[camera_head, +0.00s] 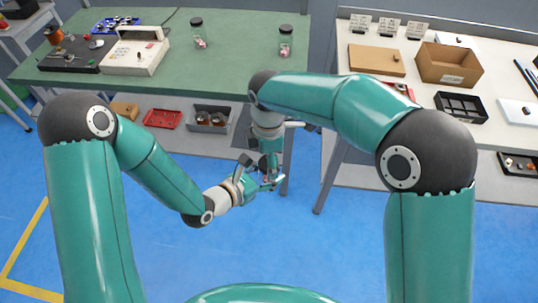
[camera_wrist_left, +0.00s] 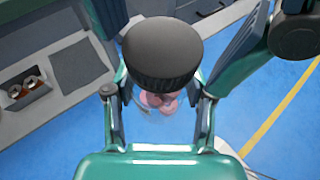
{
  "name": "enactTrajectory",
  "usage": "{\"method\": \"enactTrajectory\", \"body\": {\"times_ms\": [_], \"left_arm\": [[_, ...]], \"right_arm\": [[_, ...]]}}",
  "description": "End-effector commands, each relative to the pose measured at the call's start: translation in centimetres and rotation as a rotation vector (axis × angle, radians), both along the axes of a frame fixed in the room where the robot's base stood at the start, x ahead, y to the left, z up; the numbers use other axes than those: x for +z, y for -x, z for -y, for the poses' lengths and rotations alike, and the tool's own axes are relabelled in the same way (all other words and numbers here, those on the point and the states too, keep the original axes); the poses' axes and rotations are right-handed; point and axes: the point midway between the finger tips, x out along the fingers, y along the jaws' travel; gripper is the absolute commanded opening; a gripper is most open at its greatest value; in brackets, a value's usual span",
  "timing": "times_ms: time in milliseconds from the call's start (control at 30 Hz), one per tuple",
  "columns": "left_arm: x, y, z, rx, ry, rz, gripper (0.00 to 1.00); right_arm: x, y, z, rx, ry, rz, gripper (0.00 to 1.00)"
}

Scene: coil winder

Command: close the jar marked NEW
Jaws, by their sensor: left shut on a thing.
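In the left wrist view a jar with a wide black lid (camera_wrist_left: 160,52) and pink contents (camera_wrist_left: 158,101) is between the fingers of my left gripper (camera_wrist_left: 158,98). My left gripper (camera_head: 264,182) is shut on this jar over the floor in front of the green bench. The lid hides most of the jar; I cannot tell if it is fully seated. My right gripper (camera_head: 271,172) hangs down close to the left one, and its fingers are too small and overlapped to read. A left jar (camera_head: 199,38) and a right jar (camera_head: 286,43) with dark lids stand on the bench. No NEW mark is readable.
The green bench (camera_head: 240,60) holds a cream winder unit (camera_head: 137,53) and a blue tray (camera_head: 116,25) at the left. A white table (camera_head: 360,140) at the right holds a cardboard box (camera_head: 448,66), a black divided tray (camera_head: 461,106) and small signs.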

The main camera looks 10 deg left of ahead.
Motion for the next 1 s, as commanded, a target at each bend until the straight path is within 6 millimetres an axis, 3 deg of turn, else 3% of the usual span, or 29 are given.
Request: {"method": "enactTrajectory", "body": {"times_ms": [100, 467, 667, 1000], "left_arm": [[0.04, -0.02, 0.00, 0.000, 0.001, 0.001, 0.00], [0.04, -0.01, 0.01, 0.000, 0.000, 0.001, 0.00], [0.04, 0.00, 0.03, -0.001, 0.000, 0.001, 0.00], [0.03, 0.03, 0.04, -0.001, 0.000, 0.001, 0.00]], "right_arm": [[0.01, 0.01, 0.00, 0.000, 0.000, 0.000, 0.69], [0.04, 0.00, -0.01, 0.000, 0.000, 0.000, 0.09], [0.04, -0.01, -0.01, -0.077, 0.000, 0.000, 0.08], [0.00, -0.02, -0.05, -0.752, 0.000, 0.001, 0.08]]}}
